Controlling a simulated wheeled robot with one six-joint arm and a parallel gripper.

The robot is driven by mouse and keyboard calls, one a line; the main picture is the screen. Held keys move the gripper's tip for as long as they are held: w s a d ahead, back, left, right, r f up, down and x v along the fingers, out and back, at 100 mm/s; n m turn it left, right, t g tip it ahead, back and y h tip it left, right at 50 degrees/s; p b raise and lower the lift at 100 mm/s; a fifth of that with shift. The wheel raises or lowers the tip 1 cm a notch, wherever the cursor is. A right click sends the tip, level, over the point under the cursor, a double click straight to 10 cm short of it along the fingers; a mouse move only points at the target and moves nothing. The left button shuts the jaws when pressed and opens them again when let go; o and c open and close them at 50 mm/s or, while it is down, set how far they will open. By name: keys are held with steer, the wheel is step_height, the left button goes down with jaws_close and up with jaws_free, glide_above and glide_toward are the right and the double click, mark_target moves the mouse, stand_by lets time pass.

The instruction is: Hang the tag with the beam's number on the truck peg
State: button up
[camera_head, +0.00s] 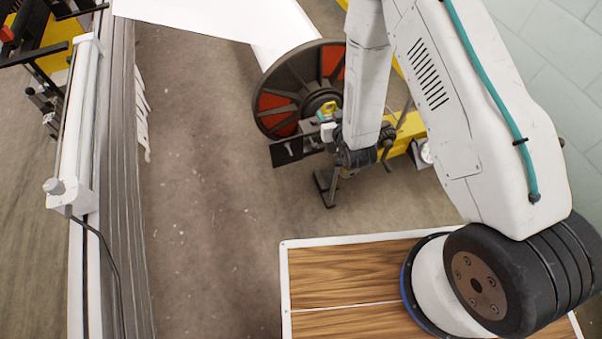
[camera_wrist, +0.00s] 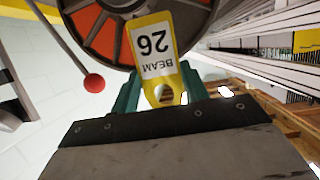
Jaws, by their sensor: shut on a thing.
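The tag (camera_wrist: 153,48) is yellow with a white label reading "BEAM 26", upside down in the wrist view. It has a hole at its near end. My gripper (camera_wrist: 158,92) is shut on that end, with one green finger on each side. In the head view the tag (camera_head: 328,109) is a small yellow shape in front of the beam (camera_head: 272,101), a dark spoked wheel with red panels. Whether the tag touches the beam I cannot tell. The yellow truck (camera_head: 411,131) is partly behind my arm. I cannot make out the truck peg for certain.
A dark rod with a red ball end (camera_wrist: 94,83) stands left of the tag in the wrist view. A white sheet (camera_head: 215,18) runs to the beam. A long machine rail (camera_head: 122,180) lies along the left. Bare floor (camera_head: 210,220) lies between.

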steer(key=s+a+f+y, duration=0.1)
steer(key=s+a+f, duration=0.2)
steer(key=f, duration=0.4)
steer(key=s+a+f+n, duration=0.1)
steer(key=s+a+f, duration=0.15)
steer(key=f, duration=0.45)
steer(key=s+a+f+y, duration=0.1)
steer(key=s+a+f, duration=0.1)
steer(key=a+f, duration=0.3)
glide_toward(287, 150)
steer(key=shift+h, duration=0.4)
steer(key=shift+r+x, duration=0.2)
steer(key=shift+x, duration=0.9)
steer(key=shift+r+x, duration=0.2)
steer(key=shift+x, duration=0.9)
steer(key=shift+w+a+f, duration=0.3)
steer(key=shift+w+f, duration=0.25)
steer(key=shift+w, duration=0.15)
steer(key=o, duration=1)
steer(key=shift+o, duration=0.2)
